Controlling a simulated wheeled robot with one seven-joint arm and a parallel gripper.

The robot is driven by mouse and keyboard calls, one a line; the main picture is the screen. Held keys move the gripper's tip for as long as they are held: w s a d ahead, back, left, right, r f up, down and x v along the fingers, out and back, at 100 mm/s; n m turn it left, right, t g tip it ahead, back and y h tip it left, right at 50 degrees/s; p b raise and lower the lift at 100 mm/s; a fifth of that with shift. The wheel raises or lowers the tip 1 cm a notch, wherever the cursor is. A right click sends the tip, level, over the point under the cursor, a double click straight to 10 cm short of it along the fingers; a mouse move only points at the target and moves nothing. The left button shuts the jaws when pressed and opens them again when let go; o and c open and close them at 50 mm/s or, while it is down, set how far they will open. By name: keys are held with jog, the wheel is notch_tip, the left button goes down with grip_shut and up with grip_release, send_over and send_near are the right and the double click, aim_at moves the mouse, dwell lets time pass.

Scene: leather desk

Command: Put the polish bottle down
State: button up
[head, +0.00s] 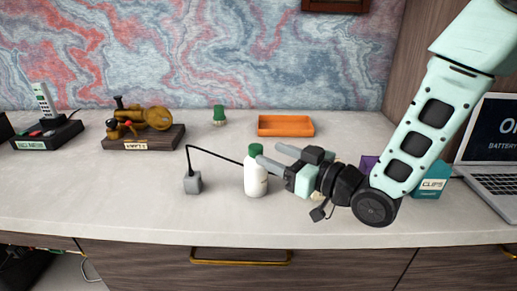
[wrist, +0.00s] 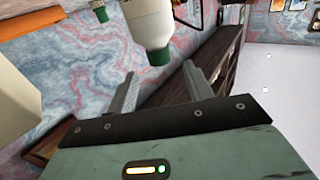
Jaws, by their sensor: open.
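The polish bottle (head: 256,180) is white with a green cap and stands upright on the desk (head: 120,190), near the middle. In the wrist view, which is upside down, the bottle (wrist: 148,20) shows at the top, with its green cap (wrist: 158,56) pointing down the picture. My gripper (head: 269,154) is open at the bottle's upper right. One finger overlaps the bottle's edge in the head view. In the wrist view my gripper (wrist: 160,76) has its fingers apart with nothing between them, and the bottle lies beyond the tips.
A grey block (head: 192,183) with a bent black rod stands left of the bottle. An orange tray (head: 285,126) and a small green object (head: 219,115) are behind. A clips box (head: 430,182) and laptop (head: 489,150) are at right. The front left desk is clear.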

jog(key=s+d+f+g+h, duration=0.1)
jog(key=s+h, duration=0.1)
jog(key=s+d+f+g+h, duration=0.1)
jog(key=h, duration=0.1)
jog(key=s+d+f+g+h, duration=0.1)
jog(key=s+f+h, duration=0.1)
jog(key=shift+s+f, duration=0.1)
jog(key=shift+s, duration=0.25)
jog(key=s+d+m+g+h, duration=0.1)
jog(key=s+d+g+h, duration=0.2)
jog(key=s, duration=0.7)
jog(key=s+d+m+g+h, duration=0.1)
jog(key=s+d+g+h, duration=0.3)
jog(key=s, duration=0.6)
jog(key=shift+r+g, duration=0.3)
jog(key=shift+g, duration=0.4)
